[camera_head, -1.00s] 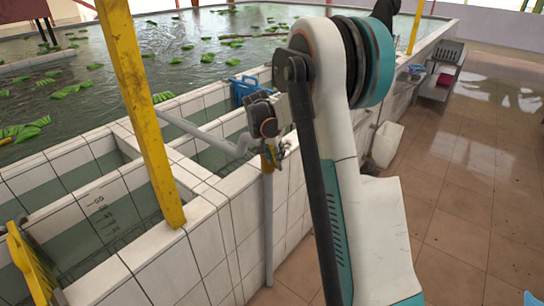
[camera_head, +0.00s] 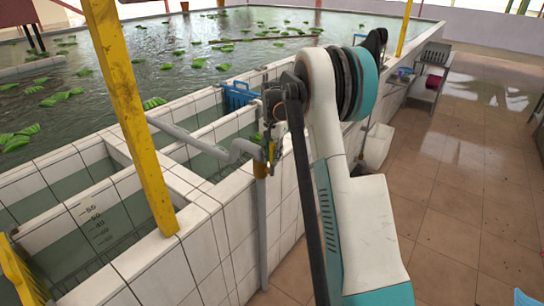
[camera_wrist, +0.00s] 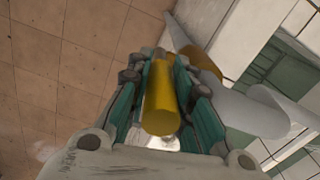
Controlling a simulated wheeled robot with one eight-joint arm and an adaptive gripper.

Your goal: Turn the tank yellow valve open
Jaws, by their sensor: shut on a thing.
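The yellow valve (camera_head: 271,153) sits on a grey pipe beside the tiled tank wall, left of my arm in the head view. In the wrist view its long yellow handle (camera_wrist: 160,108) lies between the two teal-lined fingers of my gripper (camera_wrist: 163,118). The fingers are shut on the handle, one on each side. The valve's yellow body (camera_wrist: 201,62) shows just beyond, on the grey pipe (camera_wrist: 245,108). In the head view my gripper (camera_head: 272,132) is small and partly hidden by my arm, so the handle's angle is hard to read there.
A tiled tank (camera_head: 225,235) with water and green leaves fills the left. A yellow post (camera_head: 133,115) stands at its near edge. A blue basket (camera_head: 238,97) hangs in a channel. A white container (camera_head: 378,146) stands by the wall. The tiled floor (camera_head: 465,190) at right is clear.

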